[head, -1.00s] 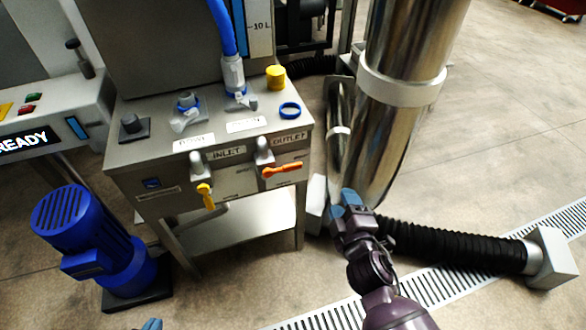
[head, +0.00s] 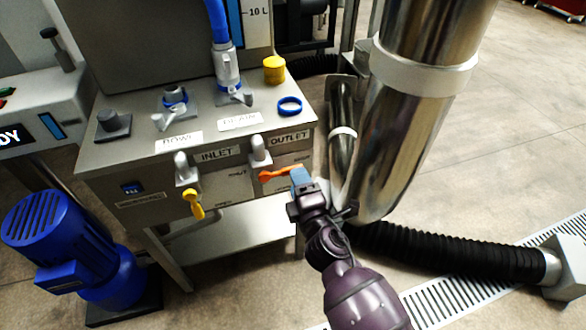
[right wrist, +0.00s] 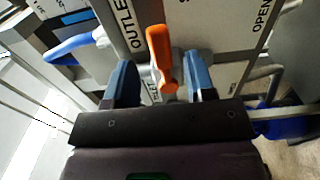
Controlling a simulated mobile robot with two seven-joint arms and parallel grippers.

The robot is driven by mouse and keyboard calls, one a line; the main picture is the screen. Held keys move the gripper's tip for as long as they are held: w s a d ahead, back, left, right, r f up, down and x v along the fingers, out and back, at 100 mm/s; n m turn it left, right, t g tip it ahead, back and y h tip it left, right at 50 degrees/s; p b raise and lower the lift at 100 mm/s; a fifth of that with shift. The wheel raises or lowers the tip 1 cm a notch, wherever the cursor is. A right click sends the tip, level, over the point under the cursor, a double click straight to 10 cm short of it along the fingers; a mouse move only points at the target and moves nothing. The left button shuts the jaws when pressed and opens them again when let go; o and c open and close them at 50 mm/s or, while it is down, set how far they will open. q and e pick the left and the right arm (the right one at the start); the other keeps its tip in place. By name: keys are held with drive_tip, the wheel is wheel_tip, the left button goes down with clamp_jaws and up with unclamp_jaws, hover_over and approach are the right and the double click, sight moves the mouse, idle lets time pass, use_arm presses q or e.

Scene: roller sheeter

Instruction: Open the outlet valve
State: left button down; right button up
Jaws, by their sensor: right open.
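The outlet valve has an orange lever (head: 279,173) on the front of the steel cabinet, under the OUTLET label (head: 289,138). The lever lies roughly horizontal, pointing right. My right gripper (head: 302,180) is at the lever's right end. In the right wrist view the orange lever (right wrist: 161,58) stands between the two blue fingertips of my right gripper (right wrist: 161,82), which are open with a gap on both sides. An OPEN label (right wrist: 263,14) shows at the upper right there. My left gripper is not in view.
A yellow inlet lever (head: 194,204) hangs to the left of the orange one. A large steel pipe (head: 400,130) stands close to the right of my right arm. A black hose (head: 450,252) and a blue motor (head: 60,240) are on the floor.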

drive_tip(key=shift+b+x, duration=0.3)
drive_tip(key=shift+x, duration=2)
clamp_jaws()
